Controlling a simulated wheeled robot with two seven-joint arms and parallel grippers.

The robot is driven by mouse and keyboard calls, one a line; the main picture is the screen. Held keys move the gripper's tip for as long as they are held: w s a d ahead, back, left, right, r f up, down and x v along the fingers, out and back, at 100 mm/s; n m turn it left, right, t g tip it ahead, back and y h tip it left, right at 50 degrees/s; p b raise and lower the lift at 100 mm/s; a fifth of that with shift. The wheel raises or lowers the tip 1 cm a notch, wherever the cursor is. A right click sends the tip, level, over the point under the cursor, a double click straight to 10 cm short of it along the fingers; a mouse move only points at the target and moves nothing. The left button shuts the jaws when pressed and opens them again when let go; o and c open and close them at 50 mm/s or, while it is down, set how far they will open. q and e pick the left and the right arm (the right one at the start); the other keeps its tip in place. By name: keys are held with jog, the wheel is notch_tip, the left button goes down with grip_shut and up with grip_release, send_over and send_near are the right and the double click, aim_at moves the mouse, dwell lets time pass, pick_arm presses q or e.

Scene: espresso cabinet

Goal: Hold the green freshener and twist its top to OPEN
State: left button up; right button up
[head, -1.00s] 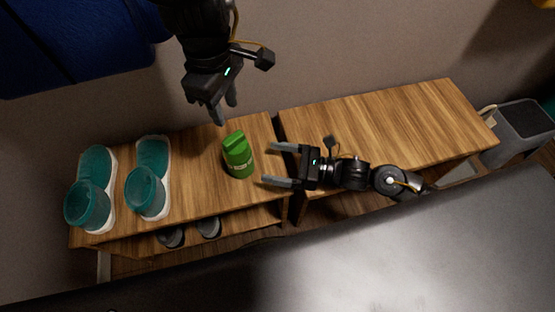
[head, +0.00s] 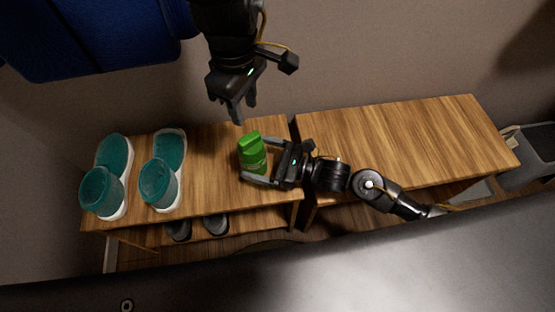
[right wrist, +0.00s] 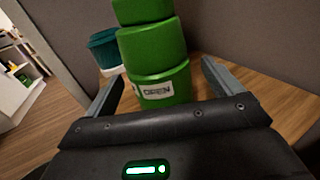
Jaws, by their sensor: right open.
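The green freshener (head: 251,150) stands upright near the right end of the left wooden cabinet top. It has a stepped green body and a top, and in the right wrist view the freshener (right wrist: 160,50) shows a white label reading OPEN. My right gripper (head: 255,161) is open, with one finger on each side of the freshener. In the right wrist view its fingers (right wrist: 163,76) flank the lower body, with a gap visible at least on the right side. My left gripper (head: 243,106) hangs above and behind the freshener, pointing down, fingers apart and empty.
Dark rounded items (head: 215,224) sit on the shelf below. The right cabinet top (head: 410,140) is bare. A wall rises behind.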

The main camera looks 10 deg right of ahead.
jog(key=shift+x, duration=1.35)
jog(key=c, duration=1.2)
pick_arm(q)
jog(key=shift+o, duration=0.4)
pick_arm(e)
jog(key=shift+c, duration=0.8)
pick_arm(q)
jog(key=shift+o, duration=0.2)
jog(key=shift+d+r, duration=0.1)
jog(key=shift+d, duration=0.1)
jog(key=n, duration=0.4)
jog(key=r+n, duration=0.1)
jog(key=n, duration=0.4)
jog(key=r+n, duration=0.1)
jog(key=n, duration=0.3)
jog(key=shift+w+d, duration=0.1)
jog(key=shift+w, duration=0.1)
